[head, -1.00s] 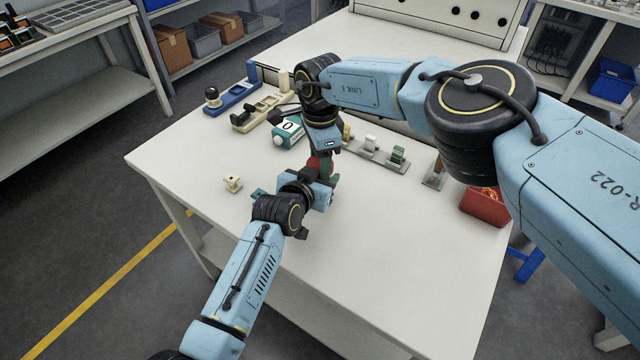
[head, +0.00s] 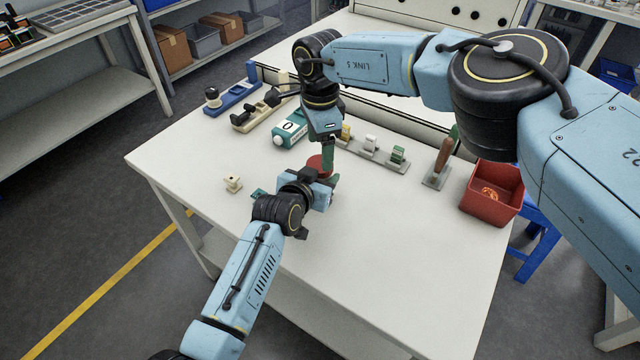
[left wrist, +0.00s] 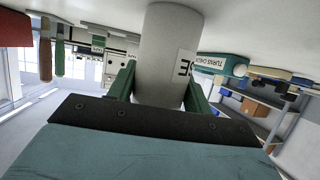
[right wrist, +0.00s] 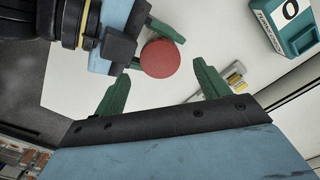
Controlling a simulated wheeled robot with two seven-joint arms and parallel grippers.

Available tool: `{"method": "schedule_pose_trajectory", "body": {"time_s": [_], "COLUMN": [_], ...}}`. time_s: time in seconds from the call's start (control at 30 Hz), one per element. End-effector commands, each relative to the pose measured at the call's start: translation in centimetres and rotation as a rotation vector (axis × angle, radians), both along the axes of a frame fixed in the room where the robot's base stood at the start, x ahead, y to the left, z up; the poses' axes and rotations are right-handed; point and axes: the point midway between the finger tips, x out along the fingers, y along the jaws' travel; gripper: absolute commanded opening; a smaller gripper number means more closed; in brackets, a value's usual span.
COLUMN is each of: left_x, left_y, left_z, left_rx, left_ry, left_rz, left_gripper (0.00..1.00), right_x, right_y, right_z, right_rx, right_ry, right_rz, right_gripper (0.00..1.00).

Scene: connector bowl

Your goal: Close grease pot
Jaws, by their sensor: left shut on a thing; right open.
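A teal turns-check box showing 0 (head: 291,128) stands behind the pot. A small beige block (head: 233,184) lies left. Grey holders with connectors (head: 398,156), a tool stand (head: 437,175) and a red bin (head: 490,190) are right. The front table is clear.

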Motion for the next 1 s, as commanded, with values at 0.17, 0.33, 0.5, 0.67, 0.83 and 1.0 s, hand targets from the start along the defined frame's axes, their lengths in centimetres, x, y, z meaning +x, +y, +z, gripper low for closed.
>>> {"method": "schedule_pose_trajectory", "body": {"time_s": [0.17,0.33,0.5,0.67,0.83,1.0], "left_x": [0.0,0.0,0.0,0.0,0.0,0.0], "left_y": [0.0,0.0,0.0,0.0,0.0,0.0], "left_z": [-0.1,-0.1,-0.1,-0.1,-0.1,-0.1], "left_rx": [0.001,0.000,0.000,0.000,0.000,0.000], "left_ry": [0.002,0.002,0.001,0.001,0.001,0.001], "left_rz": [0.000,-0.001,-0.001,-0.001,-0.001,-0.001], "left_gripper": [0.00,0.00,0.00,0.00,0.00,0.00], "right_x": [0.0,0.0,-0.2,-0.5,-0.4,-0.1], "right_y": [0.0,-0.1,0.2,0.5,0.4,0.1], "right_z": [0.5,0.5,0.6,1.5,2.7,3.5], "right_rx": [-0.002,-0.001,0.001,0.006,0.006,0.002], "right_ry": [-0.001,0.000,0.005,0.012,0.007,0.001], "right_rz": [0.000,0.000,0.073,0.280,0.502,0.632], "right_gripper": [0.74,0.71,0.71,0.71,0.71,0.71]}}
